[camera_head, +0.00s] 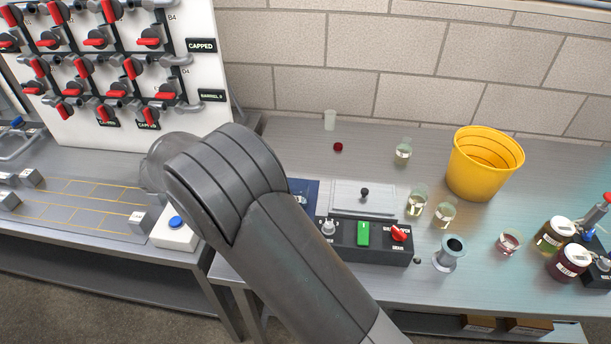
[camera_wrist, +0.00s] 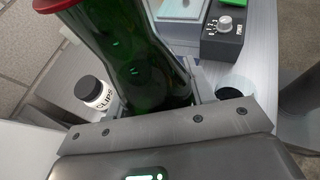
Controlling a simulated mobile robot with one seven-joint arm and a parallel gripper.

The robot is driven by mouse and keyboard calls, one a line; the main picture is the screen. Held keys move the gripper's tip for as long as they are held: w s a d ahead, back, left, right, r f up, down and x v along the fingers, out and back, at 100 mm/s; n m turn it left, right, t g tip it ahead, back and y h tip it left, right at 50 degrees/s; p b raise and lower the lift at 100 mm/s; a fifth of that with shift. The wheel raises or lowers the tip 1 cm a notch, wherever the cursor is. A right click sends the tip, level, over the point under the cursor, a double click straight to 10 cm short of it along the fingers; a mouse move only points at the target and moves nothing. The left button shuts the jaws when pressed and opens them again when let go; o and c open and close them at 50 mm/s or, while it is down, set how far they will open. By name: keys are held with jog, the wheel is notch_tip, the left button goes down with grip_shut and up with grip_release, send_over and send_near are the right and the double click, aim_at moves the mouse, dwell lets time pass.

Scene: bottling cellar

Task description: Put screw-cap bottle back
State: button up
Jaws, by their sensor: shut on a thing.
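A green glass bottle (camera_wrist: 135,60) fills the upper left of the wrist view. A red part (camera_wrist: 58,4) shows at its upper end, cut off by the picture's edge. My gripper (camera_wrist: 155,95) is shut on the bottle, with a grey jaw showing at its right side. The bottle appears tilted in this view. In the head view my arm hides the gripper, and I cannot see the bottle there. What lies under the bottle is hidden.
A jar labelled CLIPS (camera_wrist: 93,93) stands left of the bottle. In the head view, a control box (camera_head: 365,245), flanged grey cylinder (camera_head: 450,252), yellow bucket (camera_head: 480,165) and several glasses occupy the right bench. A valve panel (camera_head: 215,75) stands at back left. The yellow-lined left surface (camera_head: 75,200) looks largely bare.

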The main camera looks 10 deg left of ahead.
notch_tip(320, 180, up, 8)
jog(key=shift+f, duration=0.2)
jog(key=shift+w+d+r, duration=0.1)
jog(key=shift+w+d, duration=0.1)
jog(key=shift+w, duration=0.05)
jog(key=w+d+n+t+y, duration=0.4)
jog(key=w+d+n+t, duration=0.1)
jog(key=w+d, duration=1.85)
jog(key=shift+w+a+f, duration=0.2)
jog(key=shift+a+f, duration=1.4)
jog(key=shift+f, duration=1.1)
jog(key=shift+w+a+f, duration=0.2)
jog(key=shift+a+f, duration=1.45)
jog(key=shift+f, duration=1)
jog(key=shift+w+a+f, duration=0.2)
jog(key=shift+a+f, duration=1.4)
jog(key=shift+f, duration=1.1)
jog(key=shift+f, duration=0.1)
